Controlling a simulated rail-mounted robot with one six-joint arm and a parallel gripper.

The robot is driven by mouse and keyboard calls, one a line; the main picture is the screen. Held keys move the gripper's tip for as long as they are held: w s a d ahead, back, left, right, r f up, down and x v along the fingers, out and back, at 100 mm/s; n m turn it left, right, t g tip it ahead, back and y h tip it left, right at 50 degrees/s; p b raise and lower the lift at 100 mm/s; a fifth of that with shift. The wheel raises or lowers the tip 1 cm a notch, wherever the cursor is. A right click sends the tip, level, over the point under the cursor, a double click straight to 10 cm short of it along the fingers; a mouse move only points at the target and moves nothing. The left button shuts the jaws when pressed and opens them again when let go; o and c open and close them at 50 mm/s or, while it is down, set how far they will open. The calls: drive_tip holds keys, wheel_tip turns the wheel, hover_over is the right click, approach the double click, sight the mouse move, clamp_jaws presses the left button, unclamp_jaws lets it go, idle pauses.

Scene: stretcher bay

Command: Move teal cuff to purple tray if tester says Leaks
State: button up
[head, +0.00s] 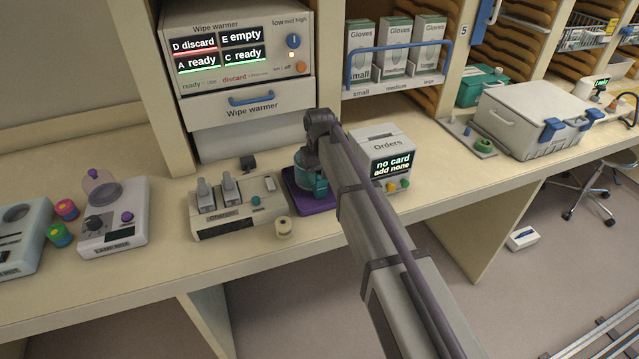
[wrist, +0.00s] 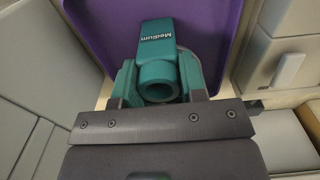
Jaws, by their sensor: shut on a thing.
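The teal cuff (wrist: 158,52), marked Medium, is between the jaws of my gripper (wrist: 160,88), which is shut on it. In the head view the teal cuff (head: 313,187) is partly hidden by my gripper (head: 312,168) and arm. The purple tray (head: 318,208) lies on the bench directly beneath them. In the wrist view the purple tray (wrist: 215,28) shows behind the cuff. I cannot tell whether the cuff touches the tray. A device with a small lit screen (head: 600,84) stands at the far right; its text is too small to read.
The wipe warmer (head: 245,104) is behind. A lidded grey case (head: 530,120) stands farther right.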

drive_tip(key=shift+r, duration=0.2)
drive_tip(key=shift+f, duration=0.25)
drive_tip(key=o, duration=1)
drive_tip(key=shift+o, duration=0.2)
drive_tip(key=shift+r, duration=0.1)
wheel_tip(320, 180, up, 12)
drive_tip(key=p, duration=1.2)
drive_tip(key=shift+r, duration=0.2)
drive_tip(key=s+d+m, duration=0.2)
drive_tip(key=s+d, duration=0.8)
drive_tip(key=s, duration=0.3)
drive_tip(key=s+d+m, duration=0.3)
drive_tip(key=s+d, duration=0.8)
drive_tip(key=s, duration=0.2)
drive_tip(key=f+b, duration=0.3)
drive_tip(key=f, duration=0.1)
drive_tip(key=f+b, duration=0.2)
drive_tip(key=shift+w+a+b, duration=0.1)
drive_tip(key=shift+w+b, duration=0.2)
